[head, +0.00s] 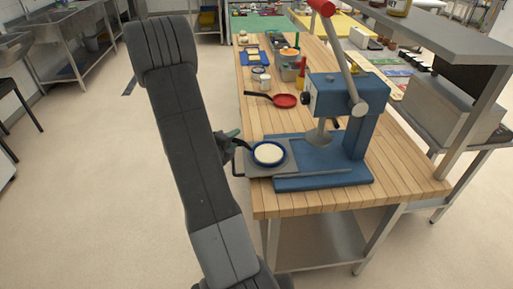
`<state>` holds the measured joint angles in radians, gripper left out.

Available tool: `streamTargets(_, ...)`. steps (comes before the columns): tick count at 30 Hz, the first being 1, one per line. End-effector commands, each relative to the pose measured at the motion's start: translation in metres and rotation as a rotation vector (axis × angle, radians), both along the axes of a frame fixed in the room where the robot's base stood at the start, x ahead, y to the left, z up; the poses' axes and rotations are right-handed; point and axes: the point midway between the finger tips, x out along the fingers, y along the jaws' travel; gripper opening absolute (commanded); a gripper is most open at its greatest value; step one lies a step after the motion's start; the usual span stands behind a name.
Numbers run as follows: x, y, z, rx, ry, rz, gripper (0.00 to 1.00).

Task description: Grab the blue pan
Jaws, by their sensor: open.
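The blue pan (269,163) has a blue rim and a pale, round filling or inside. It sits at the left side of the blue press, over a grey metal plate (291,172). Its dark handle (241,143) points left toward my arm. My gripper (231,137) is at the handle's end, just left of the pan and beyond the table's left edge. Its jaws are open, small in view and partly hidden by my arm. I cannot tell whether the handle lies between the fingers.
A blue press (345,110) with a red-knobbed lever stands right of the pan. A red pan (285,100) lies behind it on the wooden table (410,180). Containers and trays stand farther back. A metal shelf (430,35) overhangs the right. The floor at left is clear.

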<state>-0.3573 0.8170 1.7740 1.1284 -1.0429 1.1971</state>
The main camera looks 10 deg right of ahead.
Motion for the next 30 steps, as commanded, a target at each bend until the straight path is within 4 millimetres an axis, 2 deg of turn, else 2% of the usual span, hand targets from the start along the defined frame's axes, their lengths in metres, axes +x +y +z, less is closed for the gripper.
streamTargets(8, 0.0031, -0.002, -0.0012, 0.001, -0.001, 0.0, 0.43)
streamTargets(11, 0.003, -0.0019, -0.0012, 0.0, 0.0, 0.0, 0.27)
streamTargets(15, 0.0029, -0.0018, -0.0011, 0.0, 0.0, 0.0, 0.0)
streamTargets(30, 0.0032, -0.0018, 0.0055, 0.0, -0.001, 0.001, 0.0)
